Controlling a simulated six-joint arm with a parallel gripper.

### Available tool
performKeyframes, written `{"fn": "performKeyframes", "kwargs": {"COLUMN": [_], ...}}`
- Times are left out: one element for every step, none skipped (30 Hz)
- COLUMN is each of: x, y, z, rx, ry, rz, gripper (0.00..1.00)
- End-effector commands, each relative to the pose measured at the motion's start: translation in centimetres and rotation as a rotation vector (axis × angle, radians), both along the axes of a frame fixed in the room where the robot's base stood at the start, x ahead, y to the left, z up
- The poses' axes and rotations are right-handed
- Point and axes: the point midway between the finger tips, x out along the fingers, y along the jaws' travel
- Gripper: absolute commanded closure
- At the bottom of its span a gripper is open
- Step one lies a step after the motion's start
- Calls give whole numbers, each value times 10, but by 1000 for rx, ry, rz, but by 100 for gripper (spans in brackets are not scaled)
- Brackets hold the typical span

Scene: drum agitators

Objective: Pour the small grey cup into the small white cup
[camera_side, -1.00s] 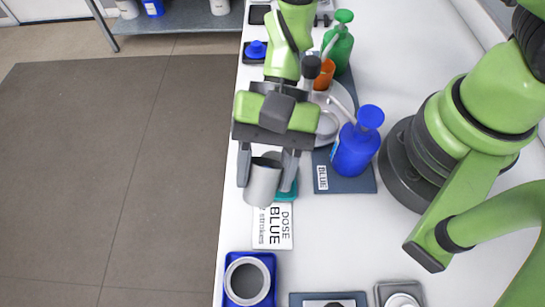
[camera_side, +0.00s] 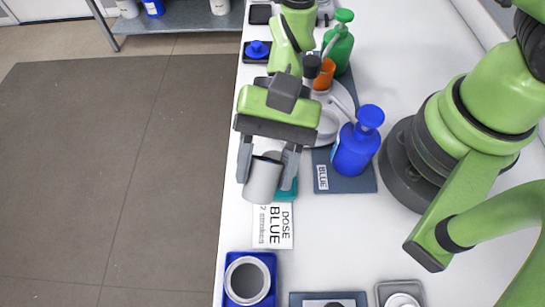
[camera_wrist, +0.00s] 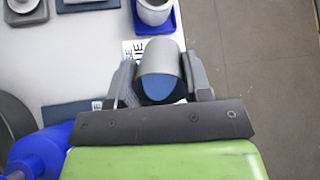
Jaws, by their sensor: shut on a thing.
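My gripper (camera_side: 270,160) is shut on the small grey cup (camera_side: 263,181) and holds it slightly tilted, over or close beside a teal tray (camera_side: 288,189). In the wrist view the fingers (camera_wrist: 160,85) sit on both sides of the grey cup (camera_wrist: 160,58), and blue contents (camera_wrist: 162,90) show in its mouth. A small whitish cup with a grey inside (camera_side: 235,284) stands upright on a blue tray (camera_side: 271,266) at the bottom of the side view. That whitish cup shows at the top of the wrist view (camera_wrist: 155,14), apart from the held cup.
A white card reading "DOSE BLUE" (camera_side: 272,238) lies between the held cup and the blue tray. A blue pump bottle (camera_side: 355,150) stands right of my gripper. Green (camera_side: 338,48) and orange (camera_side: 325,75) bottles stand behind. The table's left edge is close.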

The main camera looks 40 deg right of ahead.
Motion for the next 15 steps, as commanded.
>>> {"fn": "performKeyframes", "kwargs": {"x": [0,0,0,0,0,0,0,0,1,1,1,1,1,1,1], "y": [0,0,0,-1,-1,-1,-1,-1,-1,-1,-1,-1,-1,-1,-1], "z": [0,0,0,0,0,0,0,1,1,1,1,1,1,1,1], "rx": [6,9,14,17,20,26,30,33,38,41,45,50,53,56,60], "ry": [4,6,9,10,13,15,17,18,20,22,24,27,28,29,31], "rz": [-1,-1,-1,-2,-1,0,-1,0,0,0,-1,-2,-1,-1,-2], "gripper": [78,78,78,78,78,78,78,78,78,78,78,78,78,78,78]}}
